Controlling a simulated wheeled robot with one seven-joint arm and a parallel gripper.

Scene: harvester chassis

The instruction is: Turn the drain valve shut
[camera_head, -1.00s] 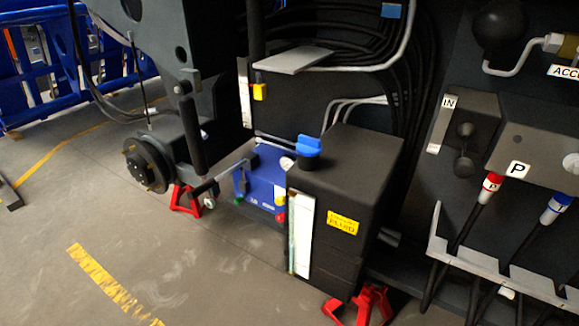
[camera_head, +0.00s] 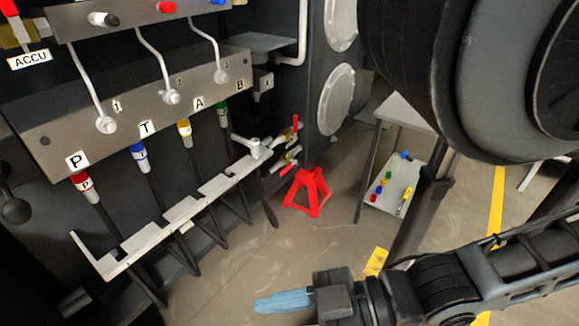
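Two small valves with red levers sit at the right end of the pale hose bracket: an upper valve (camera_head: 287,134) with brass on it and a lower valve (camera_head: 286,164). I cannot tell which one is the drain valve, or whether either is open or shut. My gripper (camera_head: 262,303) is at the bottom centre, its light-blue finger pointing left. It is well below the valves in the picture and touches nothing I can see. I see it side-on, so the gap between its fingers is hidden.
The hose bracket (camera_head: 187,207) and hoses labelled P, T, A and B are at left. A red stand (camera_head: 308,191) is on the floor below the valves. A trolley (camera_head: 400,190) with small coloured parts and a large black wheel (camera_head: 450,70) are at right.

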